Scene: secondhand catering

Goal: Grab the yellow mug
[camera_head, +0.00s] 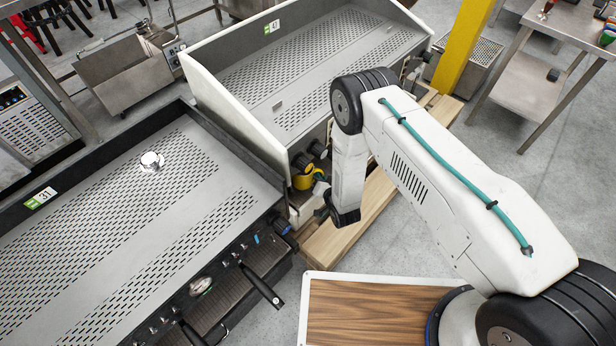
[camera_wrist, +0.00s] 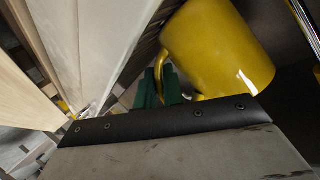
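My gripper (camera_wrist: 161,90) has two green fingers, standing apart with a narrow gap, right at the handle. In the head view my gripper (camera_head: 321,199) is just right of the mug, partly hidden by my wrist. The handle's lower part is partly hidden behind a finger; contact cannot be told.
The perforated steel unit (camera_head: 275,75) stands behind the mug, and another (camera_head: 110,215), with a chrome fitting on top, is at left. Wooden planks (camera_head: 345,225) lie beside my gripper. A yellow post (camera_head: 463,45) and a steel table (camera_head: 565,20) stand at right.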

